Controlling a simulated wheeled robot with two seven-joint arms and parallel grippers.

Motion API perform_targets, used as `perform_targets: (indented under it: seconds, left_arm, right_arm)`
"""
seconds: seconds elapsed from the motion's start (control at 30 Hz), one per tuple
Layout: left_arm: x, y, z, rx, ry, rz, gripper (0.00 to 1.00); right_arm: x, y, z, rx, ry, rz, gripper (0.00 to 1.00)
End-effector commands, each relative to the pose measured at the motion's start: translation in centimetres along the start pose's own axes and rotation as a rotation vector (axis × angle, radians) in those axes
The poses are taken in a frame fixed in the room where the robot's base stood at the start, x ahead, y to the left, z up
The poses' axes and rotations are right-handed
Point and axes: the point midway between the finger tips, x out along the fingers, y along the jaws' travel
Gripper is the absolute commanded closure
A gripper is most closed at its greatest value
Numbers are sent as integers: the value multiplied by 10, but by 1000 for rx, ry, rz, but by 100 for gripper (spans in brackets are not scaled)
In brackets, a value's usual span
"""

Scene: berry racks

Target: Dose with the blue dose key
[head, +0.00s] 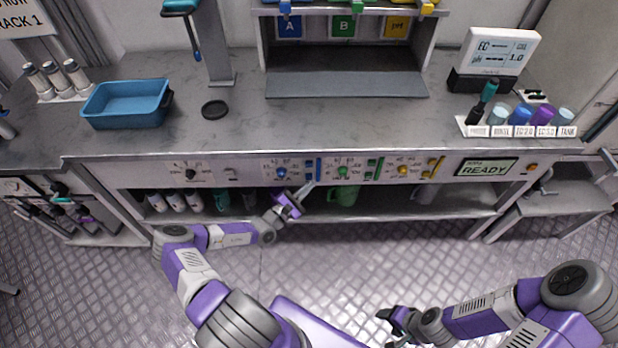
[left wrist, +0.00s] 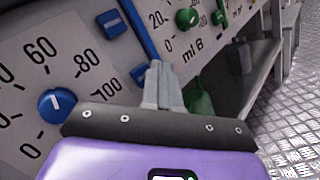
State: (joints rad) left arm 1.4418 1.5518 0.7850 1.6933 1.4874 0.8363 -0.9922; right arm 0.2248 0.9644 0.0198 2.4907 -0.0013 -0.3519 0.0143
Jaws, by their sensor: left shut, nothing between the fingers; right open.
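The front panel of the bench carries a blue dial (head: 281,173), which also shows in the left wrist view (left wrist: 57,103) with a white pointer and a number scale. Right of it are a blue square key (left wrist: 112,23), a tall blue strip (head: 319,168) and a lower blue piece (left wrist: 139,76). I cannot tell which of the blue pieces is the dose key. My left gripper (head: 308,187) is shut and empty, its fingertips (left wrist: 162,68) close to the panel near the lower blue piece, which they partly cover. Contact is unclear. My right gripper (head: 384,317) is open, low over the floor.
A green dial (head: 343,172) and a yellow dial (head: 403,171) sit further right on the panel, then a display reading READY (head: 486,167). Below, a shelf holds bottles and a green jug (head: 345,195). A blue tray (head: 127,103) stands on the bench.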

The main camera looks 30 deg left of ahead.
Motion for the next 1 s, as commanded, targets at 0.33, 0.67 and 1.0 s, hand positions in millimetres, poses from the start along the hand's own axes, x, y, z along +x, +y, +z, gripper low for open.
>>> perform_targets:
  seconds: [0.33,0.67,1.0]
  left_arm:
    - [0,0,0,0,0,0,100]
    - [5,4,-4,1,0,-1,100]
    - [6,4,-4,0,0,0,100]
  right_arm:
    - [0,0,0,0,0,0,41]
    - [-2,-1,0,0,0,0,41]
    - [-2,-1,0,0,0,0,41]
